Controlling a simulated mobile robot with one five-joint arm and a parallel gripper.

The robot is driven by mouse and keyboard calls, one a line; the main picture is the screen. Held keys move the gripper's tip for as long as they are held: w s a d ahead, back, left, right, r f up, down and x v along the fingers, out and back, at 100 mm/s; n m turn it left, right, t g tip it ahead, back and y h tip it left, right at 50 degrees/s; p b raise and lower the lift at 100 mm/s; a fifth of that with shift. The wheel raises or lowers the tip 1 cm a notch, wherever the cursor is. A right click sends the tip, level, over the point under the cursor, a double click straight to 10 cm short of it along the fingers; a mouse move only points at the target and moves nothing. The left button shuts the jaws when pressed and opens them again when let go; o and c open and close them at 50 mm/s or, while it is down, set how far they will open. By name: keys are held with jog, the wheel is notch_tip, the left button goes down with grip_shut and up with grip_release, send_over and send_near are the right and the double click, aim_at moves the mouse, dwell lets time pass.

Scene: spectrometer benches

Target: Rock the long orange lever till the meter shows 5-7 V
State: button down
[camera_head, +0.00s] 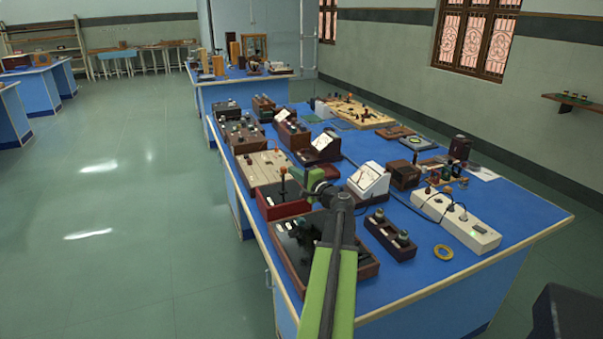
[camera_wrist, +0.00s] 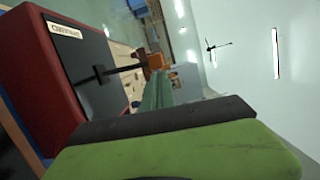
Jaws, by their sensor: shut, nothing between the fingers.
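The lever (camera_head: 283,181) is a thin upright stick with an orange top, standing on a dark red box (camera_head: 285,211). In the wrist view the lever's dark stem (camera_wrist: 122,70) rises from the black top of the red box (camera_wrist: 40,75) and ends in an orange knob (camera_wrist: 154,62). My gripper (camera_head: 303,190) is beside the lever, just to its right in the head view. Its green fingers (camera_wrist: 158,84) are shut and empty, close to the knob; I cannot tell whether they touch it. A white sloped meter (camera_head: 369,181) stands to the right; its reading is too small to make out.
A dark tray-like box (camera_head: 365,268) lies under my arm in front of the red box. A beige panel (camera_head: 262,168) stands behind the lever. More meters (camera_head: 324,145) and a white power strip (camera_head: 455,220) crowd the blue bench. Open floor lies left.

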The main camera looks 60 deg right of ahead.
jog(key=shift+w+a+r+n+p, duration=0.25)
jog(key=shift+w+a+n+p, duration=0.2)
jog(key=shift+a, duration=0.2)
jog(key=shift+f, duration=0.1)
jog(key=shift+d, duration=0.1)
